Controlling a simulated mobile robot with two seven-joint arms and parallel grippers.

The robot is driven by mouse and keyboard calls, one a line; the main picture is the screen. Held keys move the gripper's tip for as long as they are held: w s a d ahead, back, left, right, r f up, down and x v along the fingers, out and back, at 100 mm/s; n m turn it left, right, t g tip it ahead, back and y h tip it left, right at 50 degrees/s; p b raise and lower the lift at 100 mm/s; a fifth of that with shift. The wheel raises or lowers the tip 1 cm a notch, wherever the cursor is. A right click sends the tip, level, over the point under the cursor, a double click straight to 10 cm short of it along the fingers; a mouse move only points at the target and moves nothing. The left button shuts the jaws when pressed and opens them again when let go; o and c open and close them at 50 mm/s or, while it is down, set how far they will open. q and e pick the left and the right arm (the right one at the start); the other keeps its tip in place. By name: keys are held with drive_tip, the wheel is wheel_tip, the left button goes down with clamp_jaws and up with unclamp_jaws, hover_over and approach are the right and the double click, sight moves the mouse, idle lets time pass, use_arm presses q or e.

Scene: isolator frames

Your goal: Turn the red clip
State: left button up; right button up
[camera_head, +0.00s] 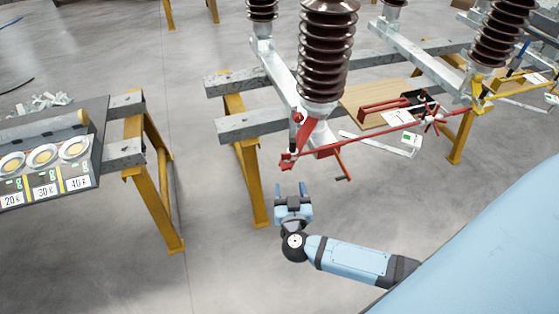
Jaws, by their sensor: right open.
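Red metal parts sit under the large brown ribbed insulator (326,50). One is a red bracket (289,160) at the left end of a long red rod (385,134); another is a red handle (343,166) hanging down to its right. I cannot tell for sure which of them is the red clip. My right gripper (291,190) is open and empty, its fingers pointing up in the picture towards the red bracket. It shows just below the bracket, apart from it in the picture. My left gripper is out of view.
Grey beams (250,124) on yellow legs (252,180) carry the insulators. A red star-shaped part (434,116) is at the rod's right end. A dark board with labelled dishes (45,157) stands at the left. Grey floor is clear between the stands.

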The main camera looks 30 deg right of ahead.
sight(287, 155)
drive_tip(key=x, duration=1.4)
drive_tip(key=shift+s+d+f, duration=0.15)
drive_tip(key=shift+s+d, duration=0.05)
drive_tip(key=shift+d, duration=0.05)
